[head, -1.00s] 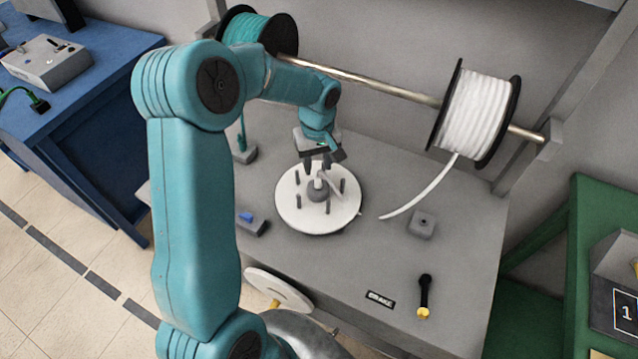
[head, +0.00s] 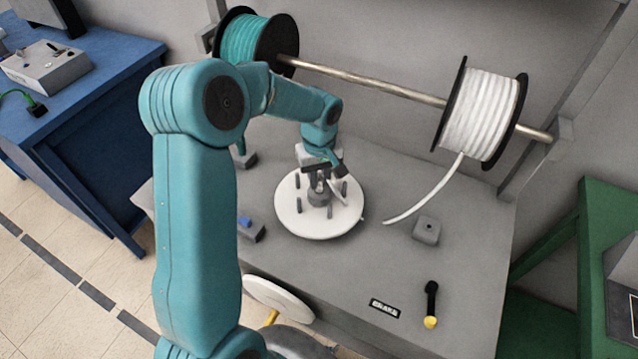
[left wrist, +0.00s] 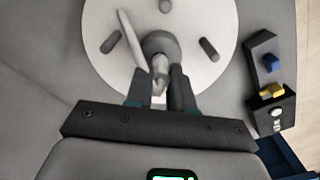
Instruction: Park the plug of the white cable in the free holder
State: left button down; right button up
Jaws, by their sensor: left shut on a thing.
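My left gripper (head: 320,180) is over the white disc (head: 290,222), at its grey hub (head: 319,198). In the left wrist view, its fingers (left wrist: 160,92) are shut on a small pale piece, apparently the white cable's plug (left wrist: 158,86), beside the hub (left wrist: 160,46). A white strand (left wrist: 131,40) runs outward from there across the disc. The white cable (head: 430,196) hangs from the white spool (head: 481,114) to near the disc; I cannot tell whether the two join. A grey block with a dark hole (head: 427,230), the empty holder, stands right of the disc. My right gripper is not in view.
Several dark pegs stand on the disc. A box with a blue button (head: 247,227) is left of it. A teal spool (head: 245,40) shares the rod (head: 375,85). A black handle with a yellow end (head: 431,305) lies front right. The table between disc and holder is clear.

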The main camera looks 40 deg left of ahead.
pick_arm(q)
jog(key=shift+w+a+r, duration=0.1)
jog(key=shift+r, duration=0.15)
jog(key=shift+r+p, duration=0.5)
jog(key=shift+r, duration=0.05)
jog(key=shift+r, duration=0.2)
jog(key=shift+r+p, duration=0.3)
jog(key=shift+r+p, duration=1.1)
jog(key=shift+r, duration=0.7)
jog(key=shift+f, duration=0.1)
